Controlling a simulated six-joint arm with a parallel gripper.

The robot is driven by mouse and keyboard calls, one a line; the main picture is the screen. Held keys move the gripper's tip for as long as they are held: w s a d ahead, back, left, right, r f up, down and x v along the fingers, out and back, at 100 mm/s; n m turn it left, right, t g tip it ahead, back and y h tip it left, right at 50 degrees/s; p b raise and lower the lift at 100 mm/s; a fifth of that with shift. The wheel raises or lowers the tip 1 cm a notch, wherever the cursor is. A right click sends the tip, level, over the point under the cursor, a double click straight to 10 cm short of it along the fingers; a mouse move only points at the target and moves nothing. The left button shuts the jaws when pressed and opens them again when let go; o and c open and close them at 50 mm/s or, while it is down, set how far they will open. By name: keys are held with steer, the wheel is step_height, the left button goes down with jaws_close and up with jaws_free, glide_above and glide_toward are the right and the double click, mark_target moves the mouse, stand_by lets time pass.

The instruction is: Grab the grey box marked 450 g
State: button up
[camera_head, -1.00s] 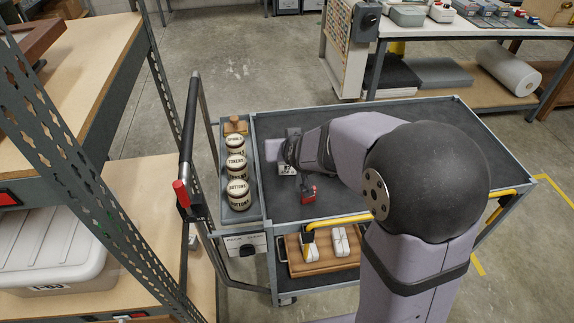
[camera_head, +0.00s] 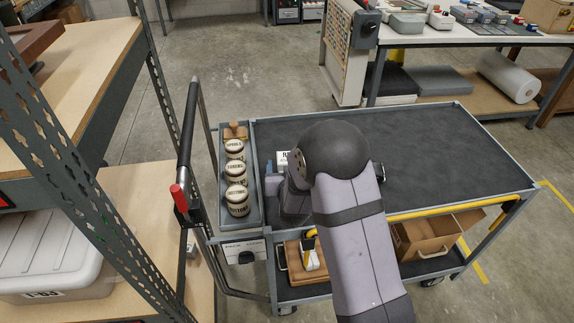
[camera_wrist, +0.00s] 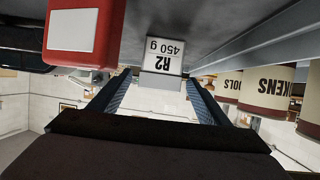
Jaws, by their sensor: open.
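The grey box (camera_wrist: 161,83) has a white label reading "R2 450 g", upside down in the wrist view. It is ahead, between the lines of my two fingers, and appears apart from them. In the head view a white-labelled part of the box (camera_head: 282,158) shows at the left of the cart's dark top, partly hidden by my arm.
A red block with a white label (camera_wrist: 74,30) is close at upper left in the wrist view. Several lettered jars (camera_head: 237,172) stand in the cart's side tray (camera_head: 256,205). The right of the cart top (camera_head: 430,150) is clear. A black push handle (camera_head: 188,135) rises at left.

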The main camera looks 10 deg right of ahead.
mark_target(286, 157)
steer(key=shift+p+x, duration=0.3)
steer(key=shift+x, duration=0.8)
steer(key=shift+w, duration=0.1)
steer(key=shift+p+x, duration=0.95)
steer(key=shift+x, duration=1.55)
steer(key=shift+f, duration=0.1)
steer(key=c, duration=1.5)
